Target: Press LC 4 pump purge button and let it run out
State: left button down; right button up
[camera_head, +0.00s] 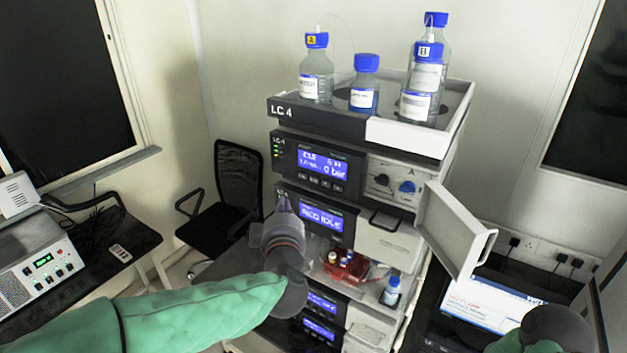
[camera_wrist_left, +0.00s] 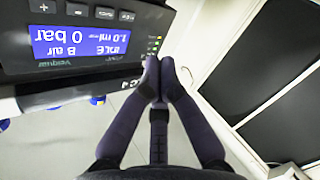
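The LC 4 stack (camera_head: 318,119) stands in the middle of the head view. Its pump module (camera_head: 290,150) has a lit blue display (camera_head: 322,163) reading IDLE and 0 bar, with a row of small buttons (camera_head: 320,182) below. In the left wrist view the pump display (camera_wrist_left: 80,43) appears upside down, with its buttons (camera_wrist_left: 105,13) above it. My left gripper (camera_head: 283,205) is in front of the stack, below the pump buttons; its fingertips (camera_wrist_left: 160,68) are together and empty, beside the panel's edge. Which button is purge is too small to read.
Bottles (camera_head: 365,85) with blue caps stand on top. A door (camera_head: 455,232) hangs open at the stack's right, near a red vial rack (camera_head: 346,266). A chair (camera_head: 238,175) stands behind left. A laptop (camera_head: 490,305) is at lower right.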

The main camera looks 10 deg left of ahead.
pick_arm(q)
send_near(308, 176)
jog(key=shift+a+p+x, duration=0.2)
jog(key=shift+x, duration=1)
jog(key=shift+a+p+x, duration=0.15)
jog(key=shift+a+x, duration=0.05)
jog(key=shift+x, duration=0.95)
jog(key=shift+f, duration=0.1)
jog(key=shift+w+d, duration=0.15)
jog(key=shift+w, duration=0.15)
jog(key=shift+w+d, duration=0.1)
jog(key=shift+w, duration=0.2)
dwell(0.6)
jog(key=shift+s, duration=0.1)
jog(key=shift+s+a, duration=0.25)
jog(key=shift+s, duration=0.45)
